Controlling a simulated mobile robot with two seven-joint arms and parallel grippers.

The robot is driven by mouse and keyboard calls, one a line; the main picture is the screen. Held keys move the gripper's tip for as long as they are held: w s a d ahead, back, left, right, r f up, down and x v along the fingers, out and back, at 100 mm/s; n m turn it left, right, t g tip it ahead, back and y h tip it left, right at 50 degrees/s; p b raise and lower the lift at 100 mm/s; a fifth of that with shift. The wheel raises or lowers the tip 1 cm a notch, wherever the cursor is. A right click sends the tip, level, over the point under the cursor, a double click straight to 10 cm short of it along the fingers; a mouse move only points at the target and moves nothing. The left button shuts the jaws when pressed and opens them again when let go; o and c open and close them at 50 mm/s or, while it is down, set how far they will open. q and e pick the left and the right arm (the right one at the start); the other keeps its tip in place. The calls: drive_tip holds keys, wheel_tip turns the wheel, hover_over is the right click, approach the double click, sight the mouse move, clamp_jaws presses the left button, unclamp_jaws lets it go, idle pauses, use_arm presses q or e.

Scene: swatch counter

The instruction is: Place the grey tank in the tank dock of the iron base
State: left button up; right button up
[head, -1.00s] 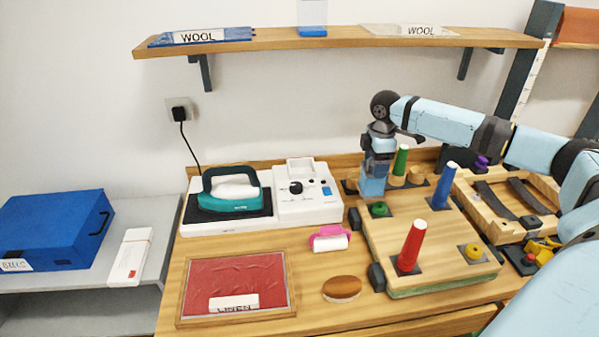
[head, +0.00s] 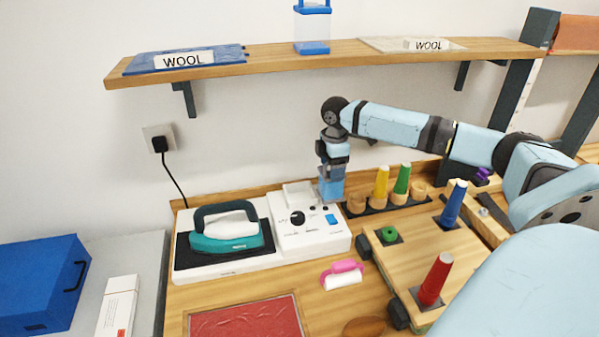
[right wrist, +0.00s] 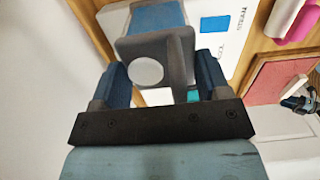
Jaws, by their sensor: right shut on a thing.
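My right gripper (head: 331,170) is shut on the grey tank (right wrist: 155,60). In the right wrist view the tank's grey top with a white round cap sits between my two fingers, with a blue part beyond it. In the head view a blue part of the tank (head: 331,187) shows below my gripper. The white iron base (head: 225,263) has a raised white tank dock (head: 299,192) at its back. The tank is just right of the dock. I cannot tell whether they touch. A dark jointed shape at the right wrist view's edge may be my left gripper (right wrist: 300,101).
A teal iron (head: 226,235) rests on the base's left part. Several coloured cones, including a yellow one (head: 382,182), stand to the right. A pink roller (head: 342,275) and a red mat (head: 245,318) lie in front. A shelf (head: 280,62) hangs above.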

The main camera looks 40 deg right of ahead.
use_arm(q)
drive_tip(key=shift+w+a+r+p, duration=0.1)
drive_tip(key=shift+w+r+p, duration=0.05)
drive_tip(key=shift+r+p, duration=0.3)
drive_tip(key=shift+w+r+p, duration=0.15)
drive_tip(key=shift+r+p, duration=0.05)
drive_tip(key=shift+r, duration=0.3)
use_arm(e)
drive_tip(key=w+a+f, duration=0.3)
drive_tip(key=w+a, duration=0.1)
drive_tip(key=w, duration=0.4)
drive_tip(key=shift+a+f, duration=0.25)
drive_tip(key=shift+a, duration=0.15)
drive_tip(key=o, duration=1.4)
drive_tip(key=shift+f, duration=0.1)
drive_tip(key=shift+c, duration=0.2)
use_arm(q)
drive_tip(key=shift+f+b, duration=0.25)
drive_tip(key=shift+b, duration=0.05)
use_arm(e)
wheel_tip(320, 180, up, 8)
